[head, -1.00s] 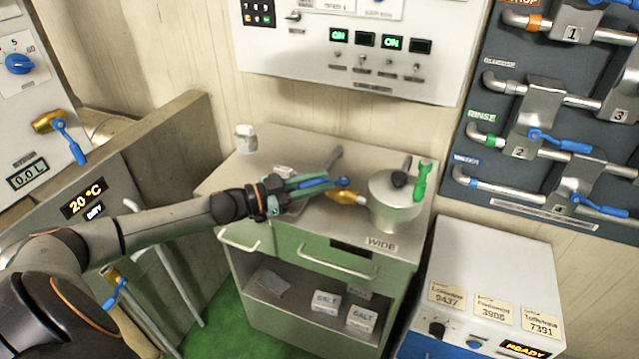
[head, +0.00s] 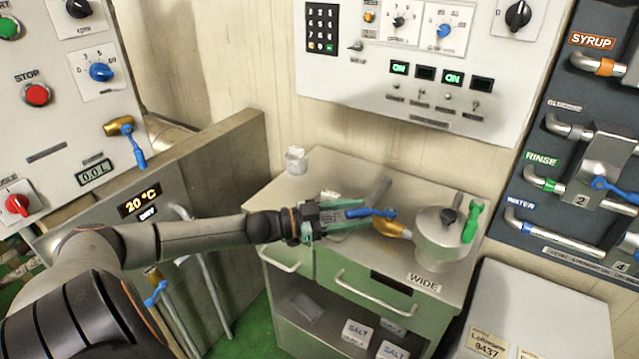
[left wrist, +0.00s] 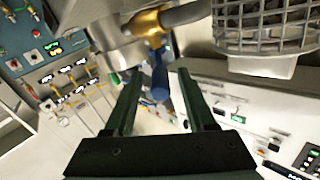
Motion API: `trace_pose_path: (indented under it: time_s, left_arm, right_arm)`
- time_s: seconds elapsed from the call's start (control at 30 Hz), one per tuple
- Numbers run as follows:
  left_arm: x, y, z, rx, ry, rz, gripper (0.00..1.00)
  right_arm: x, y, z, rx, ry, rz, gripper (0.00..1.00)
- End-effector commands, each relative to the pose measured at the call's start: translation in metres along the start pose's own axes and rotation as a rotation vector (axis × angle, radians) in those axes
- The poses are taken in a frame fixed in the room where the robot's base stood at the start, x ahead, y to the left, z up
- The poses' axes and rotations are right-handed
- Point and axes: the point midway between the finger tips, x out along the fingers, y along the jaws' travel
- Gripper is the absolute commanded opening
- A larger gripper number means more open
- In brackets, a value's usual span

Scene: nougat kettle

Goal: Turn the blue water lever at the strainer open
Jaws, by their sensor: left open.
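The strainer (head: 437,246) is a grey metal pot on the green cabinet's top, with a brass valve (head: 393,229) on its left side. The blue water lever (head: 374,212) points left from this valve in the head view. My left gripper (head: 362,208) is open, with its fingertips at the lever. In the left wrist view the blue lever (left wrist: 158,76) hangs from the brass valve (left wrist: 146,22) and lies between the two open fingers (left wrist: 158,92), apart from both as far as I can tell. My right gripper is not in view.
A green-handled part (head: 470,224) stands at the strainer's right. A white cup (head: 296,159) stands at the back left of the cabinet top (head: 345,166). Another brass valve with a blue lever (head: 135,148) is on the left panel. Pipes with levers line the right wall.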

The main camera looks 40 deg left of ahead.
Motion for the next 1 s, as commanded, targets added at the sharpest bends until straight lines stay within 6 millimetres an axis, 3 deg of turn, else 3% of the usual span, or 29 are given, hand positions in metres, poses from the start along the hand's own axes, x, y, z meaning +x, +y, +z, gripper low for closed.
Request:
trace_pose_path:
  time_s: [0.6, 1.0]
  left_arm:
    - [-0.080, 0.000, -0.001, -0.002, -0.003, 0.001, 0.56]
    - [-0.101, 0.000, 0.000, 0.000, 0.001, 0.000, 0.56]
  right_arm:
    - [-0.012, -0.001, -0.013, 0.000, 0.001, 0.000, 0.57]
    - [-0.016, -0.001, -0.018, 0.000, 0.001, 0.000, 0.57]
